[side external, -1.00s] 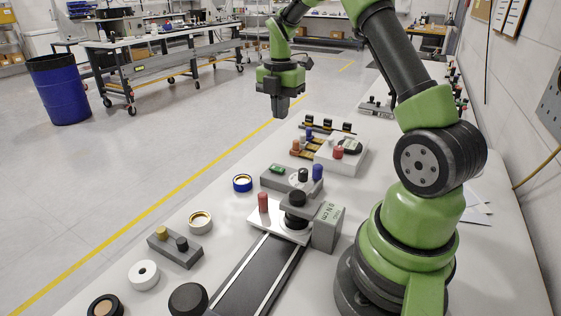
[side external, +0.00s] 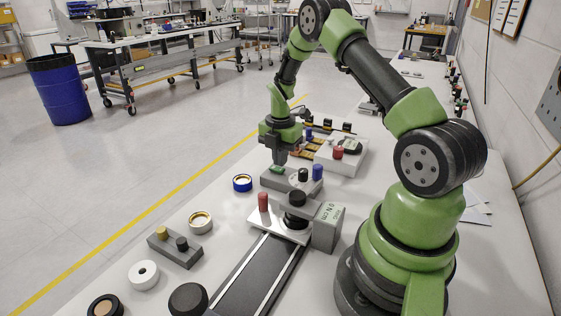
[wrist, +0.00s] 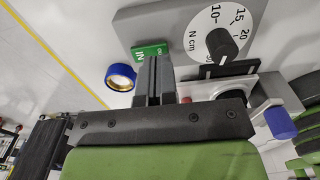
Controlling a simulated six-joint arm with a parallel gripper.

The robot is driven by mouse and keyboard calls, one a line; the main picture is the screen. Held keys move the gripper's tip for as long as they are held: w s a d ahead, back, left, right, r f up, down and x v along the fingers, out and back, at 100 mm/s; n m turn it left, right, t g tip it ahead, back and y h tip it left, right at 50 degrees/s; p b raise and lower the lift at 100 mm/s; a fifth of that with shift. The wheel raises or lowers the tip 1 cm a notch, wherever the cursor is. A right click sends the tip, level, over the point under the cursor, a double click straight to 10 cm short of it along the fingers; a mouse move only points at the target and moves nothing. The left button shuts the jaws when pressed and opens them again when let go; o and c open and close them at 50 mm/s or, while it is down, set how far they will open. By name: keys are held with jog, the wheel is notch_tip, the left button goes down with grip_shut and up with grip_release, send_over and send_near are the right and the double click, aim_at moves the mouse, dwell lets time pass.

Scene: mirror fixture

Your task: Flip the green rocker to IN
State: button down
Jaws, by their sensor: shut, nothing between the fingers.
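The green rocker (side external: 277,170) is set in the left end of a grey box (side external: 297,182) in the side view. In the wrist view the rocker (wrist: 146,51) bears white lettering; "IN" reads at its left end, and the other end's lettering is only partly legible. My gripper (side external: 280,161) is shut and empty, pointing down just above the rocker. In the wrist view its fingertips (wrist: 154,62) overlap the rocker's lower right edge; I cannot tell whether they touch it. The rocker's tilt is not clear.
A blue ring (side external: 242,183) lies left of the box.

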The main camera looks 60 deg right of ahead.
jog(key=shift+f, duration=0.7)
